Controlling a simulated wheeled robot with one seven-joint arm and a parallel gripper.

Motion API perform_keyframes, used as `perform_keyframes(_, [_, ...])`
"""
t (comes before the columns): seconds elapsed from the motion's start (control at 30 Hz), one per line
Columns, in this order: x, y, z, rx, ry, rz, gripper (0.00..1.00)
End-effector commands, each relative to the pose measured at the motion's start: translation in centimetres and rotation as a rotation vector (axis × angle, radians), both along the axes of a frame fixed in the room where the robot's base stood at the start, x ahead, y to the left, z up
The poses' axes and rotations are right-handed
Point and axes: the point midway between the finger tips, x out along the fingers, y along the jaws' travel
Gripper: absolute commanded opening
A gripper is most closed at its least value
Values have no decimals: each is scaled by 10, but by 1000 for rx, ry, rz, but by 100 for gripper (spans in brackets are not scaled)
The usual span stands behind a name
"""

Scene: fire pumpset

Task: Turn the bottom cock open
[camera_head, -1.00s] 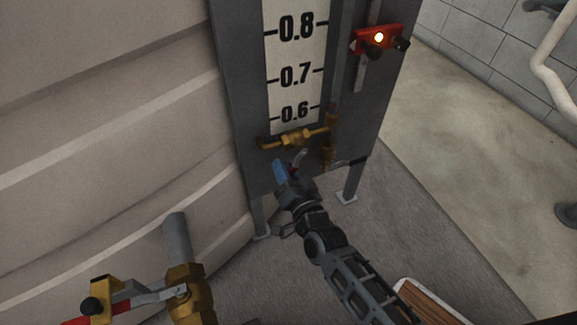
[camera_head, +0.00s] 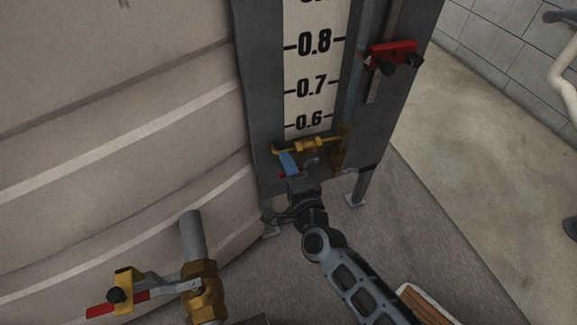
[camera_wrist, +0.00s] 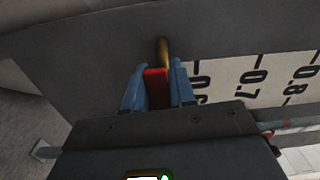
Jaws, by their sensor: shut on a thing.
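The bottom cock is a brass fitting (camera_head: 310,145) at the foot of the level gauge, just under the 0.6 mark. Its red handle (camera_wrist: 157,90) stands between the two blue fingers in the wrist view, with a brass part (camera_wrist: 163,52) just beyond it. My gripper (camera_head: 289,163) is at the lower left of the fitting in the head view; its fingers (camera_wrist: 158,84) are shut on the red handle. In the head view the gripper hides most of the handle, so its exact angle is hard to tell.
The grey gauge board (camera_head: 265,110) stands against the ribbed tank (camera_head: 120,130). A red bracket with black knobs (camera_head: 392,54) is higher on its right. A brass valve with a red lever (camera_head: 203,290) is at lower left. Open floor (camera_head: 470,170) lies to the right.

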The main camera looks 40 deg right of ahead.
Motion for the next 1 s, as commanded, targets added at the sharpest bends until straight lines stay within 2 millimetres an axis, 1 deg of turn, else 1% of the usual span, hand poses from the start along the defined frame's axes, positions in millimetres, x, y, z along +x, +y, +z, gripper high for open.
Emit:
perform_keyframes(0.27, [-1,1,3,63,-22,2,0])
perform_keyframes(0.7, [-1,1,3,71,-27,1,0])
perform_keyframes(0.73, [-1,1,3,71,-27,1,27])
perform_keyframes(0.93, [-1,1,4,70,-27,1,46])
perform_keyframes(1.0, [-1,1,4,69,-28,0,46])
